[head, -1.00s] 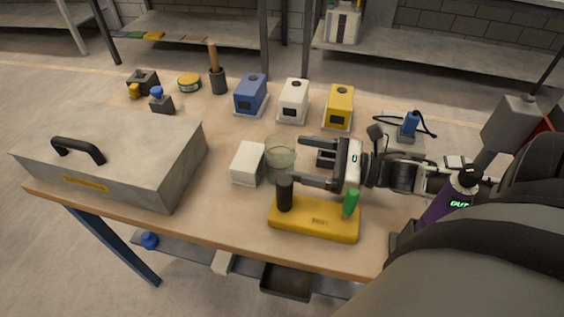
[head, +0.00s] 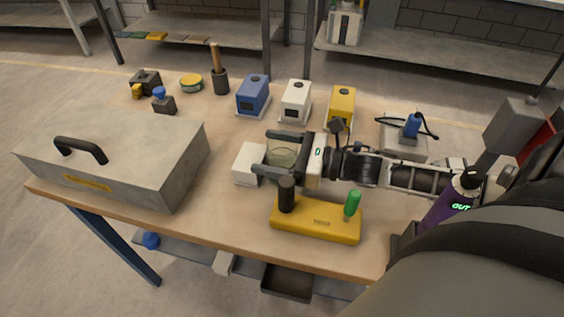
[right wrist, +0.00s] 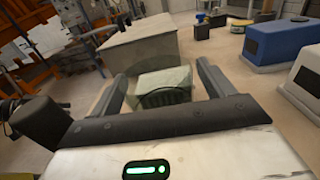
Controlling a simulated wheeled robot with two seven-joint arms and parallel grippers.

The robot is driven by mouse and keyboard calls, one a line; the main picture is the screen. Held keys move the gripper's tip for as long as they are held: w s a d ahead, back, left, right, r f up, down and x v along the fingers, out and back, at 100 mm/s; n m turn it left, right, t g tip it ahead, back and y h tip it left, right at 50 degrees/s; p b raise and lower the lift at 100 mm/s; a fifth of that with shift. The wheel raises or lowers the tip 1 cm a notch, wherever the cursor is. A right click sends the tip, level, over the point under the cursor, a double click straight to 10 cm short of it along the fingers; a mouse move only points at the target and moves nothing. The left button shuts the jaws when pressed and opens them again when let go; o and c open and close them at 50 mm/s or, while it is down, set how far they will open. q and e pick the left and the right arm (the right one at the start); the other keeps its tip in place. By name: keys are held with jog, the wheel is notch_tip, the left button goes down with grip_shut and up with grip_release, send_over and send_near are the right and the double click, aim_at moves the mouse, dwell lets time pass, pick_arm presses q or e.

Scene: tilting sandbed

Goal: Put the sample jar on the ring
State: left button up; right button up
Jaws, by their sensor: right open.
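The sample jar (head: 282,155) is a clear, greenish glass jar standing upright on the wooden table, just right of a white block. It also shows in the right wrist view (right wrist: 165,96), see-through, with the white block visible behind it. My right gripper (head: 263,153) is open, with one finger on each side of the jar. It comes from the right, and its fingertips reach past the jar toward the white block. I cannot tell whether the fingers touch the glass. I cannot make out the ring with certainty. My left gripper is out of view.
The white block (head: 249,164) stands close beyond the fingertips. A yellow base (head: 315,222) with black and green posts is close in front of the gripper. A large grey case (head: 130,170) fills the left. Blue (head: 252,97), white (head: 295,102) and yellow (head: 341,104) boxes stand behind.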

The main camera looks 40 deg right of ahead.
jog(key=c, duration=1.1)
jog(key=shift+r, duration=0.15)
jog(key=shift+c, duration=0.2)
